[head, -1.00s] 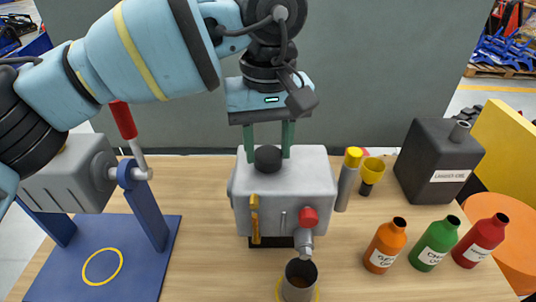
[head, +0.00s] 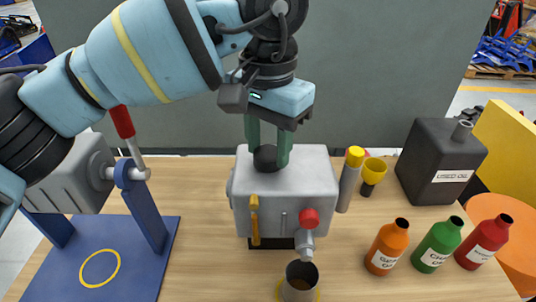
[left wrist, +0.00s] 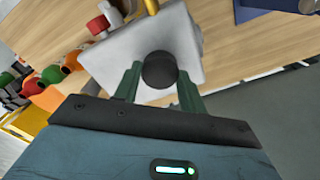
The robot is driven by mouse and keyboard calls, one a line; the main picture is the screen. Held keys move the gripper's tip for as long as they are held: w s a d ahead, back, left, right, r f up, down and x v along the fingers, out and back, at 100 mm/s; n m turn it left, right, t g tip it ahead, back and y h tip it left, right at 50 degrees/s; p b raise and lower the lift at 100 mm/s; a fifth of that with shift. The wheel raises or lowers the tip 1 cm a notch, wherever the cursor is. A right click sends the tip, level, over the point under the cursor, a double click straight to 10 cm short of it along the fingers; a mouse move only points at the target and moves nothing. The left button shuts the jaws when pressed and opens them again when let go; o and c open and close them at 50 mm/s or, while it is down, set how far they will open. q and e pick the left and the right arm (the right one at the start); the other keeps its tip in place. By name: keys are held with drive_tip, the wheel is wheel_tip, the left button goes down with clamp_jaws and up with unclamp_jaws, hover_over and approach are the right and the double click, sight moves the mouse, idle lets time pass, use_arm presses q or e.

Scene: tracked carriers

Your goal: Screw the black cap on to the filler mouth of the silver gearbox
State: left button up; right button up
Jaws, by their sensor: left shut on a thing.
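The silver gearbox (head: 300,195) stands upright on the wooden bench, with a red knob (head: 309,218) and a yellow handle (head: 254,215) on its front. The black cap (head: 264,160) is at the top of the gearbox, and the filler mouth is hidden beneath it. My left gripper (head: 268,153) points down with its green fingers shut on the cap. In the left wrist view the cap (left wrist: 160,68) shows between the two fingers, over the grey top face. I cannot tell how far the cap is seated. My right gripper is not in view.
A cup (head: 300,281) stands below the front spout. Orange (head: 387,246), green (head: 435,243) and red (head: 483,241) bottles stand at the right, before a dark can (head: 438,165). A blue stand (head: 105,258) holding a grey housing (head: 75,172) is at the left.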

use_arm(q)
drive_tip(key=m, duration=0.4)
drive_tip(key=shift+m, duration=0.3)
drive_tip(key=o, duration=0.9)
